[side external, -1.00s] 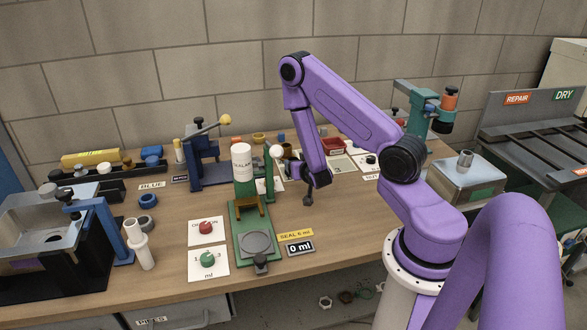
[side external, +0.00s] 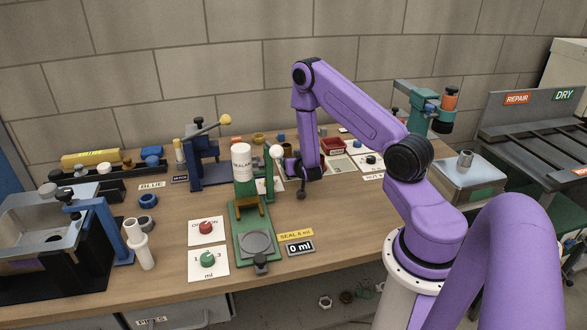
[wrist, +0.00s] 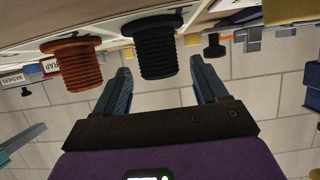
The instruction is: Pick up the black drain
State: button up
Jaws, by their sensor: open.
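The black drain (wrist: 158,45) has a wide flange and a threaded body. In the wrist view it hangs from the top of the picture, between the two fingertips and slightly beyond them; I see no clear contact. My gripper (wrist: 160,75) is open, with one finger on each side of the drain's threaded end. In the side external view my gripper (side external: 301,190) is low over the back middle of the bench. I cannot make out the black drain there.
An orange-brown threaded drain (wrist: 75,65) sits just left of the black one in the wrist view. A green stand with a white sealant bottle (side external: 242,162) is left of my gripper. A red tray (side external: 331,147) lies behind right. The front bench top is clear at right.

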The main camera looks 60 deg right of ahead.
jog(key=c, duration=1.2)
jog(key=shift+r, duration=0.15)
